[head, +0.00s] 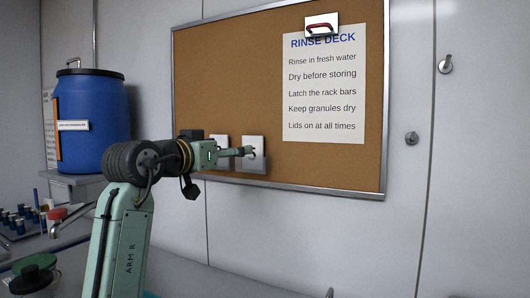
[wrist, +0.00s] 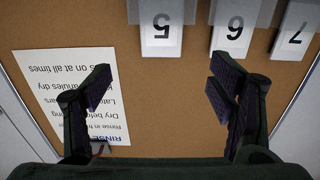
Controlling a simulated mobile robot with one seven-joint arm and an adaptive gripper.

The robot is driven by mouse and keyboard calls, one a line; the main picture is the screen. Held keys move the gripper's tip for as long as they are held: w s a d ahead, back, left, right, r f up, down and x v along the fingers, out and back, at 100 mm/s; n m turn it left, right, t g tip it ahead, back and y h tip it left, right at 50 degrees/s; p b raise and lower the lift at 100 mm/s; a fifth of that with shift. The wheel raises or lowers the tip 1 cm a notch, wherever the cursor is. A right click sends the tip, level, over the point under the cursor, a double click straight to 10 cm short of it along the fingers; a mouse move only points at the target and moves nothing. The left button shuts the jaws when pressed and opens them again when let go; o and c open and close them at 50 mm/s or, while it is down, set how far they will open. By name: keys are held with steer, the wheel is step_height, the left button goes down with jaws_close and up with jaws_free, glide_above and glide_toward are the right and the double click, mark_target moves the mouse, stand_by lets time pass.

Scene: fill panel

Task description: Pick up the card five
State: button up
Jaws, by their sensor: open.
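The card five (wrist: 161,27) is a white plate with a black 5, upside down at the top middle of the wrist view. My gripper (wrist: 160,80) is open, with a dark finger on each side of bare cork. The card lies beyond the fingertips, apart from them, roughly between their lines. Cards six (wrist: 236,25) and seven (wrist: 296,30) are to its right. In the head view, my gripper (head: 246,151) is in front of the lower left of the corkboard (head: 240,80), over a white card (head: 257,160) whose number I cannot read.
A printed RINSE DECK sheet (head: 322,90) hangs on the board under a red-handled clip (head: 321,27). A blue drum (head: 102,105) stands on a shelf at left. Small bottles (head: 18,222) are at lower left. The cork between cards and sheet is bare.

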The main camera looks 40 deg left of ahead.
mark_target(252, 144)
steer(key=p+x, duration=0.4)
steer(key=x, duration=0.6)
steer(key=shift+a+r+p, duration=0.1)
steer(key=shift+r+p, duration=0.05)
steer(key=shift+p, duration=0.15)
steer(key=shift+w+a, duration=0.15)
steer(key=shift+w, duration=0.35)
steer(key=c, duration=1.2)
steer(key=shift+s, duration=0.1)
steer(key=shift+c, duration=0.2)
steer(key=shift+s+r+b, duration=0.1)
steer(key=shift+r+b, duration=0.05)
steer(key=shift+b, duration=0.3)
step_height(252, 144, up, 7)
steer(key=shift+s+f+b, duration=0.1)
steer(key=shift+f+b, duration=0.1)
steer(key=shift+b, duration=0.3)
steer(key=b+v, duration=0.5)
steer(key=v, duration=1.4)
steer(key=shift+s+b, duration=0.25)
steer(key=shift+b, duration=0.1)
